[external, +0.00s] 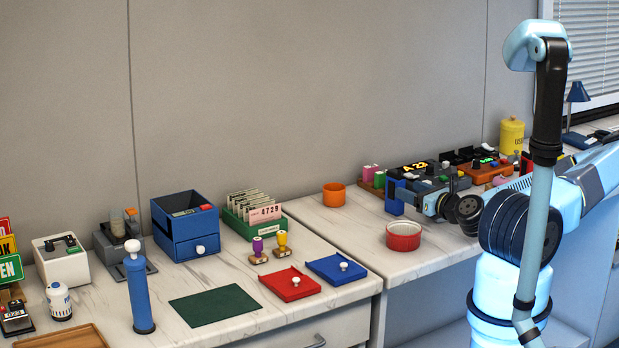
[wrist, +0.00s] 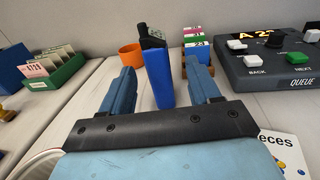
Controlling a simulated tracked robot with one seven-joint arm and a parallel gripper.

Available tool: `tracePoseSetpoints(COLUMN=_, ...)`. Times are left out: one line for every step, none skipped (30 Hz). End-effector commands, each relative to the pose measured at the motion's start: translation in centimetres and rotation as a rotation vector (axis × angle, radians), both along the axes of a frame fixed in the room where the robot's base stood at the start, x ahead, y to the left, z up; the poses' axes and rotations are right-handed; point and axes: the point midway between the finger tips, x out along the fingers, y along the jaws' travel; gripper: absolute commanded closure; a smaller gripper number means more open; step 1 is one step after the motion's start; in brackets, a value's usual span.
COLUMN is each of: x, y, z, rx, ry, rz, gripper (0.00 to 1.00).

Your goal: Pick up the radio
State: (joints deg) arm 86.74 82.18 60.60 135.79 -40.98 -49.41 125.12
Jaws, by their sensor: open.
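A black device (wrist: 153,42) with a short stub on top and a small greenish face looks like the radio. In the wrist view it stands behind an upright bright blue block (wrist: 158,78), which hides its lower part. I cannot tell whether the two are joined. My gripper (wrist: 164,70) is open, with one finger on each side of the blue block in the picture and a visible gap on both sides. In the external view my gripper (external: 404,194) is low over the right counter. The blue block (external: 394,206) shows by its fingers; the black device cannot be made out there.
A queue console (wrist: 268,68) stands close on the right, with card holders (wrist: 197,44) behind. An orange cup (wrist: 131,54) is behind left. A red bowl (external: 403,237) sits in front of my gripper. A green card box (wrist: 52,76) is on the left counter.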

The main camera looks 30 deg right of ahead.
Motion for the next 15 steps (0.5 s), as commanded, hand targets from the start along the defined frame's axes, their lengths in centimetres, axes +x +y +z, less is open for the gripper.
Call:
tracePoseSetpoints(x=0.4, y=0.0, z=0.0, rx=-0.001, ry=0.000, rz=0.000, gripper=0.38)
tracePoseSetpoints(x=0.6, y=0.1, z=0.0, rx=-0.001, ry=0.000, rz=0.000, gripper=0.38)
tracePoseSetpoints(x=0.8, y=0.1, z=0.0, rx=-0.001, ry=0.000, rz=0.000, gripper=0.38)
tracePoseSetpoints(x=0.9, y=0.1, z=0.0, rx=-0.001, ry=0.000, rz=0.000, gripper=0.38)
tracePoseSetpoints(x=0.9, y=0.1, z=0.0, rx=-0.001, ry=0.000, rz=0.000, gripper=0.38)
tracePoseSetpoints(x=1.1, y=0.2, z=0.0, rx=-0.001, ry=0.000, rz=0.000, gripper=0.38)
tracePoseSetpoints(x=1.2, y=0.2, z=0.0, rx=-0.001, ry=0.000, rz=0.000, gripper=0.38)
tracePoseSetpoints(x=1.4, y=0.3, z=0.1, rx=-0.001, ry=0.000, rz=0.000, gripper=0.38)
tracePoseSetpoints(x=1.7, y=0.3, z=0.1, rx=-0.001, ry=0.000, rz=0.001, gripper=0.38)
tracePoseSetpoints(x=2.0, y=0.5, z=0.2, rx=-0.001, ry=0.000, rz=0.001, gripper=0.38)
tracePoseSetpoints(x=2.4, y=0.5, z=0.2, rx=-0.002, ry=-0.001, rz=0.002, gripper=0.38)
tracePoseSetpoints(x=2.8, y=0.6, z=0.3, rx=-0.003, ry=-0.001, rz=0.001, gripper=0.38)
tracePoseSetpoints(x=3.2, y=0.7, z=0.3, rx=-0.003, ry=0.000, rz=0.001, gripper=0.38)
tracePoseSetpoints(x=3.6, y=0.9, z=0.3, rx=-0.003, ry=0.000, rz=0.002, gripper=0.38)
tracePoseSetpoints(x=4.0, y=0.9, z=0.4, rx=-0.003, ry=0.000, rz=0.001, gripper=0.38)
